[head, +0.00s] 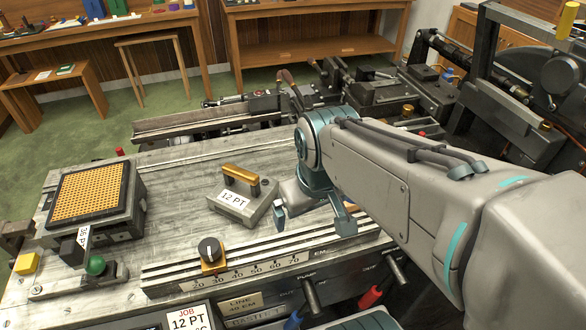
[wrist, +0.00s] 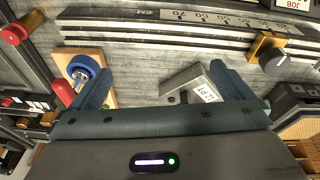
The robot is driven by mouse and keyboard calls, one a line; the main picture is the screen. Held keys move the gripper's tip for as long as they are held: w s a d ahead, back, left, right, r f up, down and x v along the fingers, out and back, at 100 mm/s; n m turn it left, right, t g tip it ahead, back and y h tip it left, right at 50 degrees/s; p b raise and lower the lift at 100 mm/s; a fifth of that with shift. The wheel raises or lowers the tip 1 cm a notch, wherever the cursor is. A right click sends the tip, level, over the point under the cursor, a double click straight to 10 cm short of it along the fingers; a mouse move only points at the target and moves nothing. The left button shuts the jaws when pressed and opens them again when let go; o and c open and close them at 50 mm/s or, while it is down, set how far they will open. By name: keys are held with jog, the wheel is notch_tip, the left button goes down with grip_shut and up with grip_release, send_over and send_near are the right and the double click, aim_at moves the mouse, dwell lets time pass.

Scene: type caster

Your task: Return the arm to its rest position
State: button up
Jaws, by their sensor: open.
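My arm (head: 400,180) reaches in from the right over the machine's grey metal top. My gripper (head: 312,218) points down with its fingers apart, just right of a grey block with a gold handle and a "12 PT" label (head: 236,203). In the wrist view, my gripper (wrist: 165,85) is open and nothing is held between its fingers. The block (wrist: 197,85) shows there beside the right finger, partly hidden by the gripper body. The exact gap between gripper and block cannot be told.
A dial knob (head: 210,252) stands by the numbered scale. Machinery (head: 380,92) stands behind my arm. A blue ring (wrist: 83,68) lies near the left finger.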

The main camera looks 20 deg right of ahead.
jog(key=shift+s+d+f+m, duration=0.15)
jog(key=shift+s+f+m, duration=0.25)
jog(key=shift+s+m, duration=0.4)
jog(key=shift+w, duration=0.15)
dwell(0.5)
